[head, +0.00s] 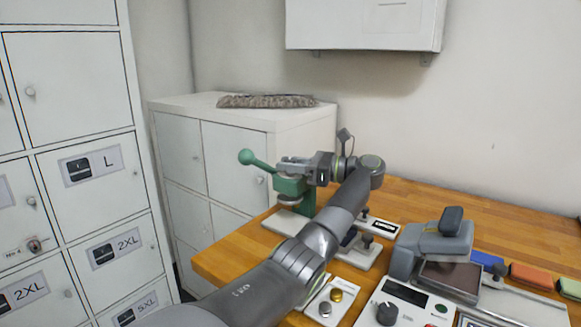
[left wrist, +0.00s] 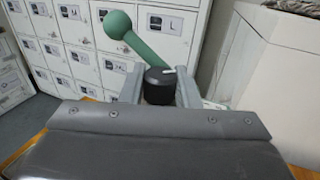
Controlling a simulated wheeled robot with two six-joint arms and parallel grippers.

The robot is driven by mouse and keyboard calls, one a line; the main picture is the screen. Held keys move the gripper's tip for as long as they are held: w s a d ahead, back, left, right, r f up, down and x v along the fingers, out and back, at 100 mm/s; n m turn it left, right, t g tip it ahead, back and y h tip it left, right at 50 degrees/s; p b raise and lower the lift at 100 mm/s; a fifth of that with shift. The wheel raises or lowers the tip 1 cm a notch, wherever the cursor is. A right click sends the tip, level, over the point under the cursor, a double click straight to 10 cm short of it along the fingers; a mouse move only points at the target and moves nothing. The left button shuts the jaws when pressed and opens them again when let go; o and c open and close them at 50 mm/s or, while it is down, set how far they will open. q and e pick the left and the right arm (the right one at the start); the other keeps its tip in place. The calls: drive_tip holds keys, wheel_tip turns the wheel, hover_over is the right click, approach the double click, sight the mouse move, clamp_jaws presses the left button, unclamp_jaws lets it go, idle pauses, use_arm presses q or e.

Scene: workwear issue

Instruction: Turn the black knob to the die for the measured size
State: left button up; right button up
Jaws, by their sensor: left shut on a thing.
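A green press (head: 293,188) with a ball-ended lever (head: 258,162) stands at the left end of the wooden table. My left gripper (head: 294,164) is at the top of the press. In the left wrist view its two fingers (left wrist: 160,88) are shut on the sides of a black knob (left wrist: 158,90) with a white mark on its top edge. The green lever (left wrist: 137,40) rises behind the knob. In the head view the fingers hide the knob. My right gripper is out of view.
A white control box (head: 365,319) with another black knob (head: 387,313) sits at the table's front. A grey device (head: 434,242) and coloured blocks (head: 530,276) are to the right. Labelled lockers (head: 90,175) stand at left. Bare wood (head: 500,230) lies at the back right.

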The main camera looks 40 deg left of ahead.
sight(305, 176)
use_arm(q)
drive_tip(key=o, duration=0.9)
drive_tip(key=shift+o, duration=0.2)
drive_tip(key=b+v, duration=0.1)
drive_tip(key=v, duration=0.1)
drive_tip(key=shift+w+d+f, duration=0.1)
drive_tip(key=shift+w+d, duration=0.05)
drive_tip(key=shift+d, duration=0.1)
drive_tip(key=shift+w+d+b, duration=0.2)
drive_tip(key=shift+d+b, duration=0.25)
drive_tip(key=shift+b, duration=0.15)
drive_tip(key=shift+b+v, duration=1.95)
drive_tip(key=shift+b, duration=2.25)
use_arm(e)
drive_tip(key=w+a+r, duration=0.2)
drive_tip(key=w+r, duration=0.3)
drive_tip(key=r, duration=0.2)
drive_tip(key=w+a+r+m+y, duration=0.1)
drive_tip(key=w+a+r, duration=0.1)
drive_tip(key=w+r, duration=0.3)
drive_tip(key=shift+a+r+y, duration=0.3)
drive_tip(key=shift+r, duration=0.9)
